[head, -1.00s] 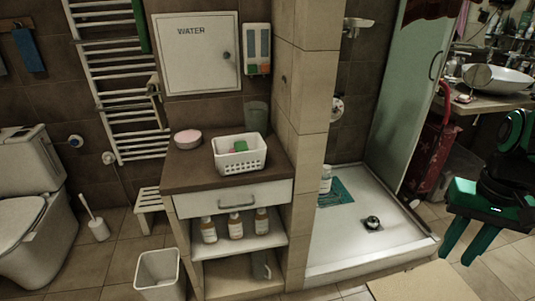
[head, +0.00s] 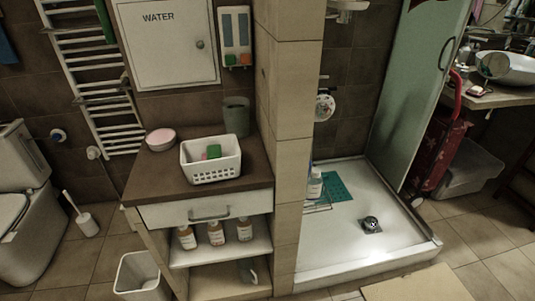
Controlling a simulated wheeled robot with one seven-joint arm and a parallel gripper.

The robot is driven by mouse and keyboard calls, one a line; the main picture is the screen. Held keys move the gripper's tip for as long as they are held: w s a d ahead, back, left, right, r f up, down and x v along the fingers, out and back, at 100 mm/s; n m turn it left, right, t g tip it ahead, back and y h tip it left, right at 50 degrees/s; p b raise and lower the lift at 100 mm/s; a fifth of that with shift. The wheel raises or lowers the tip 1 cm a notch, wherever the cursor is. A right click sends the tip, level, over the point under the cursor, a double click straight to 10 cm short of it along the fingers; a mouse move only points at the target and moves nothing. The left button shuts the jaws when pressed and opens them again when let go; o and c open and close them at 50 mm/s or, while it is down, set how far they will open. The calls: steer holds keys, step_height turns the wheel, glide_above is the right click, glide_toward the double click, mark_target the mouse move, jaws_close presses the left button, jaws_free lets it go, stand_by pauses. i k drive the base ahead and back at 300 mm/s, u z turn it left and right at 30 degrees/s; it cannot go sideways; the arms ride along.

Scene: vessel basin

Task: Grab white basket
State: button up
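The white basket (head: 211,171) stands upright on the brown top of a small cabinet (head: 160,183), left of the tiled pillar. It is a low rectangular basket with slots along its front. A green item (head: 213,151) and a small pink item lie inside it. My gripper is not in view now.
A pink round container (head: 160,139) and a grey-green cup (head: 236,117) stand near the basket on the cabinet. Bottles (head: 216,233) sit on the shelf below. A bin (head: 141,277) stands on the floor at left. The tiled pillar (head: 293,140) rises close on the right.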

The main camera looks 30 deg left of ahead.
mark_target(196, 172)
steer(key=z, duration=0.75)
steer(key=k, duration=1.95)
steer(key=u, duration=1.6)
steer(key=i, duration=1)
